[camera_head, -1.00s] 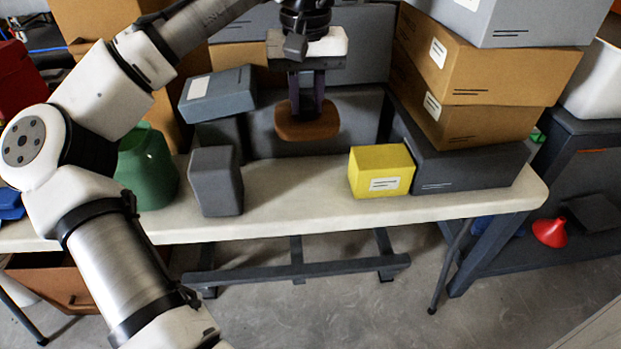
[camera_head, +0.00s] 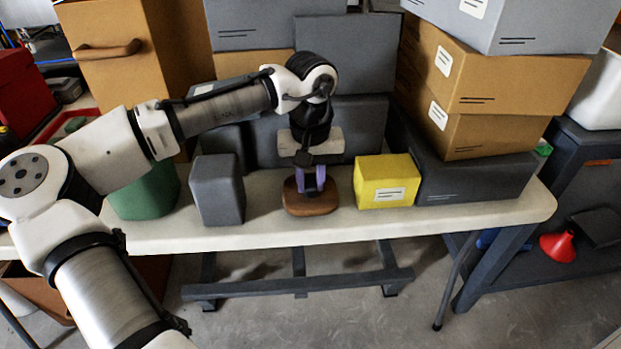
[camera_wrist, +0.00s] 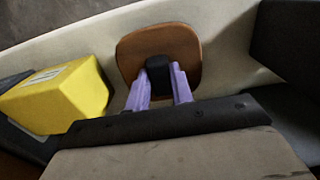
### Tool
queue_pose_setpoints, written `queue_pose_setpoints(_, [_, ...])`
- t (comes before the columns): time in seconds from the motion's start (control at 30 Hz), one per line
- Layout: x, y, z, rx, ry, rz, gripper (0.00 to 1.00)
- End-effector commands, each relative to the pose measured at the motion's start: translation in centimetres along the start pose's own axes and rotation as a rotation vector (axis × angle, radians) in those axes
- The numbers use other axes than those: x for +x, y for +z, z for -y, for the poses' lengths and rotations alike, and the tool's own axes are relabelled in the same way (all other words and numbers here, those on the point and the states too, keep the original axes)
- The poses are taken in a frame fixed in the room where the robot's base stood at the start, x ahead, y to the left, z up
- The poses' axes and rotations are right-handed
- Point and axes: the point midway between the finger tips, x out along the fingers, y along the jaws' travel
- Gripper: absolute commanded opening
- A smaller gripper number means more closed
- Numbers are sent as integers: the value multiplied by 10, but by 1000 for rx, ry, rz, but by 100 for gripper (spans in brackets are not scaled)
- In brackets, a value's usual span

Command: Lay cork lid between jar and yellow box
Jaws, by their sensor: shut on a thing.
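The brown cork lid (camera_head: 311,203) with a black knob (camera_wrist: 158,72) is at the white tabletop, between a dark grey squarish vessel (camera_head: 217,190), which may be the jar, and the yellow box (camera_head: 386,182). My gripper (camera_head: 309,184) points down, its purple fingers shut on the knob. The lid looks level and is on or just above the table; I cannot tell if it touches. In the wrist view the lid (camera_wrist: 180,45) is clear of the yellow box (camera_wrist: 60,98) at left and a dark object at right. Gaps show on both sides.
The white table (camera_head: 275,231) has its front edge close in front of the lid. Grey boxes stand behind. A green container (camera_head: 148,192) stands left.

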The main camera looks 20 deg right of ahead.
Motion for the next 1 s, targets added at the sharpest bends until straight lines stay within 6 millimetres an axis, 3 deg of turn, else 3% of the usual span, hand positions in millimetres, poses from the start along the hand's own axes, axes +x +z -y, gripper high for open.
queue_pose_setpoints(0.27, [2,0,0,0,1,1,0])
queue_pose_setpoints(0.3, [2,0,0,0,1,1,24])
queue_pose_setpoints(0.47, [2,0,0,0,0,0,45])
queue_pose_setpoints(0.83, [-3,0,0,-1,-1,-2,45])
queue_pose_setpoints(1.0, [-31,-1,0,0,2,-2,45])
